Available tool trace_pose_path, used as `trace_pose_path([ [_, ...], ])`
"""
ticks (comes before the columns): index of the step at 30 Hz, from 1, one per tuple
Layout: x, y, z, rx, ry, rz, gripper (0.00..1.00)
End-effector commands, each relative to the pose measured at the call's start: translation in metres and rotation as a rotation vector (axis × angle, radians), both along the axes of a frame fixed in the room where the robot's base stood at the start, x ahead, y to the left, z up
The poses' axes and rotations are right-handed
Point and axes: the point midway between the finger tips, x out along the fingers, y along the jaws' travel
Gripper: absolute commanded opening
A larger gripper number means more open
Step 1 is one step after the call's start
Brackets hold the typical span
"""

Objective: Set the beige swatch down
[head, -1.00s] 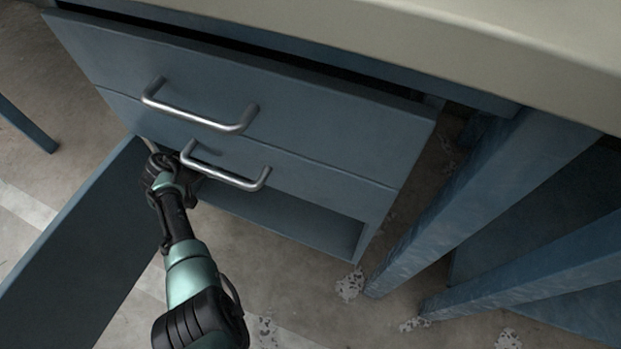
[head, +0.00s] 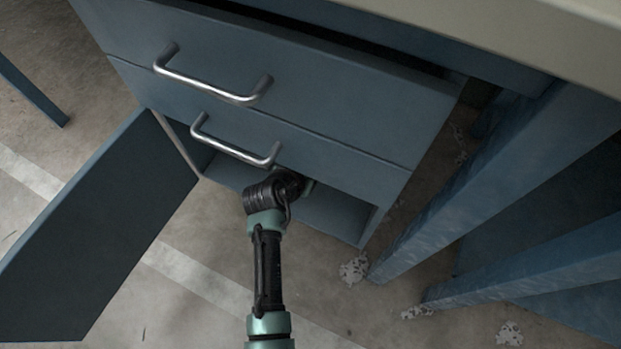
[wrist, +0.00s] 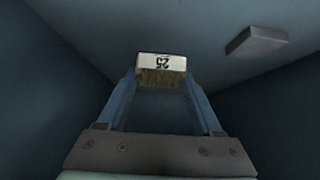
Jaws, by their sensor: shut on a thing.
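The beige swatch (wrist: 161,62) is a small block with a pale top marked 25, upside down in the wrist view, and a rough brown-green side. My gripper (wrist: 161,82) is shut on it, with a blue finger at each side. The swatch is inside a dark blue-grey space, and I cannot tell whether it touches a surface. In the head view my wrist reaches into the open lower compartment (head: 335,215) of the blue cabinet. The gripper and swatch are hidden there.
A flat grey block (wrist: 257,42) is at the upper right in the wrist view. Two drawers with metal handles (head: 213,83) are above the compartment. The compartment's door (head: 100,235) stands open at left. Blue legs (head: 470,185) are at right.

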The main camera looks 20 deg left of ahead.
Motion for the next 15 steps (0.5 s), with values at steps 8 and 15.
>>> trace_pose_path([
  [8, 0.001, 0.000, -0.019, 0.000, -0.001, -0.001, 0.07],
  [15, 0.001, 0.000, -0.052, 0.001, -0.001, -0.003, 0.07],
])
